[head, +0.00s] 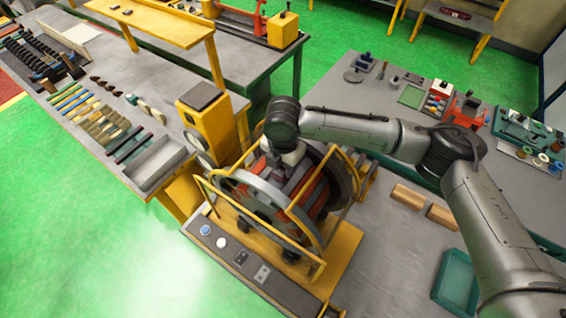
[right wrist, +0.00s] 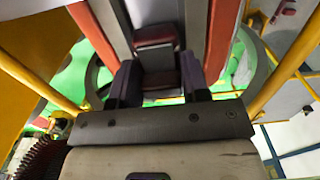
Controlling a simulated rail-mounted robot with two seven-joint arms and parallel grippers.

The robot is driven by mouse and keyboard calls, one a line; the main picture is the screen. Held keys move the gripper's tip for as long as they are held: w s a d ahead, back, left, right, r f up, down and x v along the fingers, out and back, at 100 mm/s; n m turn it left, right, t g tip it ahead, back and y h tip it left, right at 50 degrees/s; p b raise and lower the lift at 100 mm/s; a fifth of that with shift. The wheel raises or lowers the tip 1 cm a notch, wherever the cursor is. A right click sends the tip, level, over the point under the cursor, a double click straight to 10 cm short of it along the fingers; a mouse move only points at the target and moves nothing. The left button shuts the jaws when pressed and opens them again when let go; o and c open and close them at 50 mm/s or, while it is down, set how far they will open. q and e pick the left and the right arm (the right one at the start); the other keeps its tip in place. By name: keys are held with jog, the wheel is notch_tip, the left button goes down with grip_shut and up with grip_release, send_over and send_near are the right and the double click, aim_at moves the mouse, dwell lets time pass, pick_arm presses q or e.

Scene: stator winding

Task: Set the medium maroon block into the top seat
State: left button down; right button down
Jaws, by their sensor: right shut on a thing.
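The stator stands in a yellow frame, a round grey ring (head: 262,192) with red parts inside. My right gripper (head: 291,160) reaches down into its upper part from above, where its fingertips are hard to make out. In the right wrist view my right gripper (right wrist: 158,80) is shut on a dark maroon block (right wrist: 160,82), seen between its two dark fingers. Another maroon piece (right wrist: 154,36) shows just beyond, between grey walls and red strips. The top seat is mostly hidden by the gripper, and I cannot tell whether the held block touches it. My left gripper is out of view.
Yellow rails (head: 325,262) surround the stator closely. A workbench (head: 150,172) with rows of small parts is at left. A grey table at right bears wooden blocks (head: 408,196), a teal tray (head: 453,283) and other parts.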

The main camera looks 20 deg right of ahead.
jog(key=shift+f, duration=0.15)
dwell(0.5)
jog(key=c, duration=0.5)
grip_release()
jog(key=shift+f, duration=0.1)
jog(key=shift+r, duration=0.2)
notch_tip(320, 180, up, 14)
jog(key=shift+f+b, duration=0.25)
jog(key=shift+b, duration=0.65)
